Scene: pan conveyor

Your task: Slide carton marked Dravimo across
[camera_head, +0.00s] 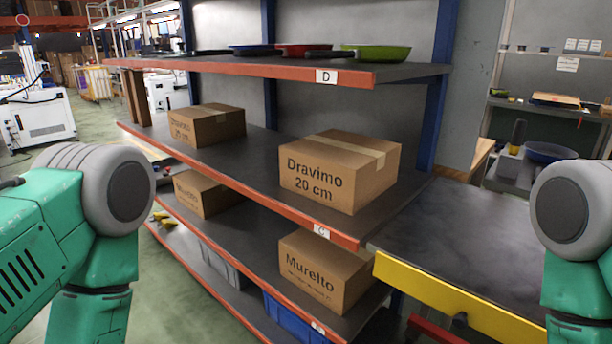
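A brown carton marked "Dravimo 20 cm" (318,184) sits on the middle shelf (262,182), labelled C, near its right end. A smaller-looking carton (184,132), also marked Dravimo, stands farther back at the left of the same shelf. Both are closed with tape along the top. My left arm comes in from the left edge and my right arm from the right edge. Only upper arm links show. Neither gripper is in view, and nothing of mine touches the cartons.
A carton marked Murelto (312,285) and another carton (196,197) stand on the shelf below. The top shelf (345,72), labelled D, holds several pans, including a green pan (380,53). A dark table with a yellow front edge (440,292) adjoins the rack's right end; its top is clear.

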